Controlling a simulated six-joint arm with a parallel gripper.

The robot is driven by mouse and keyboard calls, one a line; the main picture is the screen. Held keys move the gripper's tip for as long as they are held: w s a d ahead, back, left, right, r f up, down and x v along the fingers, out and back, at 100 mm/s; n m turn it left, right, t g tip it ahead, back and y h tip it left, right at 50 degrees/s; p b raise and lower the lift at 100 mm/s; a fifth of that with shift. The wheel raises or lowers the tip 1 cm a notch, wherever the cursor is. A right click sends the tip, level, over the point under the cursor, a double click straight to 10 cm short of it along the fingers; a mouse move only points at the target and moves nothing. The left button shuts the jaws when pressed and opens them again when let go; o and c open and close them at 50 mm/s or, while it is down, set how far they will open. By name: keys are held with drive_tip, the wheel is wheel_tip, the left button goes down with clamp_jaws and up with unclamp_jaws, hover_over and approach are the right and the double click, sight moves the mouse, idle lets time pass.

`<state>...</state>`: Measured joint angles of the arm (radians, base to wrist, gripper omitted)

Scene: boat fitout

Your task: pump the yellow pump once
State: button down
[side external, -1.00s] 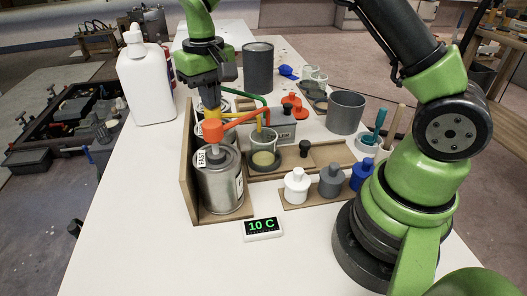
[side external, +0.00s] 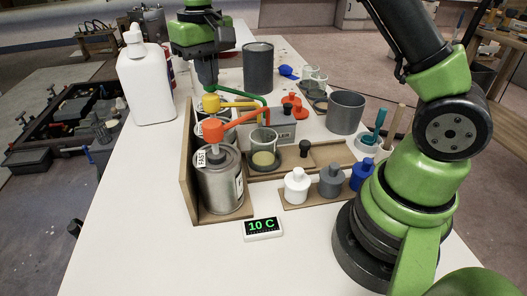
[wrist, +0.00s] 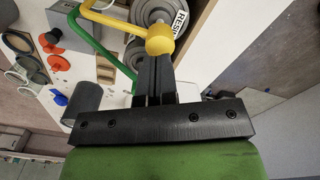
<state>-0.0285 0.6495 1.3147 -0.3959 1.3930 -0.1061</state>
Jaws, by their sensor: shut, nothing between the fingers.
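The yellow pump head (side external: 211,102) stands upright on a can (side external: 207,126) in the middle of the row, with its yellow spout pointing right. It also shows in the wrist view (wrist: 160,38), above a can marked "RESI…". My gripper (side external: 209,88) points down with its fingers together and empty, right over the yellow head. In the wrist view the fingertips (wrist: 155,57) end at the edge of the head; I cannot tell whether they touch it. The nearer can (side external: 219,185), labelled FAST, carries an orange pump (side external: 213,130). A green spout (side external: 247,93) lies behind.
A wooden board (side external: 187,160) stands left of the cans. A cup (side external: 263,150) stands on a dark scale right of them, and a display (side external: 263,228) reads 10 C. White, grey and blue bottles stand in front. The front left table is clear.

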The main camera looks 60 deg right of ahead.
idle(0.5)
drive_tip(key=shift+r, duration=1.45)
drive_tip(key=shift+r, duration=0.15)
drive_tip(key=shift+s+r, duration=0.25)
drive_tip(key=shift+r, duration=0.05)
drive_tip(key=s+r+t+y, duration=0.1)
drive_tip(key=s+r+t, duration=0.1)
drive_tip(key=s, duration=0.9)
drive_tip(key=s+a+r+m+t+y, duration=0.1)
drive_tip(key=s+r+t, duration=0.2)
drive_tip(key=s, duration=0.8)
drive_tip(key=shift+s+a+r+t, duration=0.2)
drive_tip(key=shift+a+t, duration=0.1)
drive_tip(key=shift+t, duration=0.8)
